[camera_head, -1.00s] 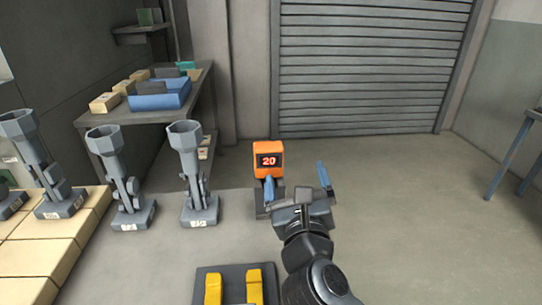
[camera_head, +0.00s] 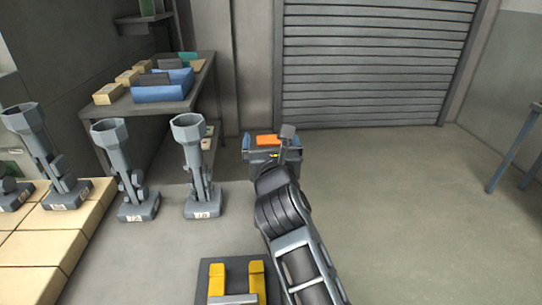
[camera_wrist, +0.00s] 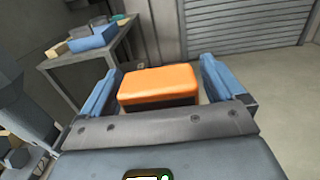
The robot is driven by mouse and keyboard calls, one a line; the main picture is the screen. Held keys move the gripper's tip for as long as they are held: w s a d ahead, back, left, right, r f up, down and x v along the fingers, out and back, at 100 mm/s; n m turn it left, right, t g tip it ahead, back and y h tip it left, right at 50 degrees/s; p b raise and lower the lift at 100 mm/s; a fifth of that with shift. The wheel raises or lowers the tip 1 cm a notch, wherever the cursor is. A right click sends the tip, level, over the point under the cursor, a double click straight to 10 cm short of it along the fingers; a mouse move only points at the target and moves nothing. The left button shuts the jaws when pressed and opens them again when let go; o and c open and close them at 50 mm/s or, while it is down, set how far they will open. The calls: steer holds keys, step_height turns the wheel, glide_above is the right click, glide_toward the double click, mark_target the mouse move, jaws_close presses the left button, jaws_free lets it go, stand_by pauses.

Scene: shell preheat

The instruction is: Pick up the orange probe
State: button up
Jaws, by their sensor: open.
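The orange probe (camera_wrist: 160,84) is a boxy block with rounded edges. In the wrist view it lies between the two blue fingers of my open gripper (camera_wrist: 158,88), with a narrow gap visible on each side. In the head view only a small orange part of the probe (camera_head: 267,140) shows, because my gripper (camera_head: 268,146) and arm cover the rest. Its display and its lower part are hidden.
Several grey funnel-topped stands (camera_head: 192,165) are at the left. Behind them is a bench (camera_head: 125,105) with a blue bin (camera_head: 163,92) and tan boxes. A dark holder with yellow bars (camera_head: 238,285) is in front.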

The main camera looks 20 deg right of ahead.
steer(key=shift+c, duration=0.2)
steer(key=c, duration=1.1)
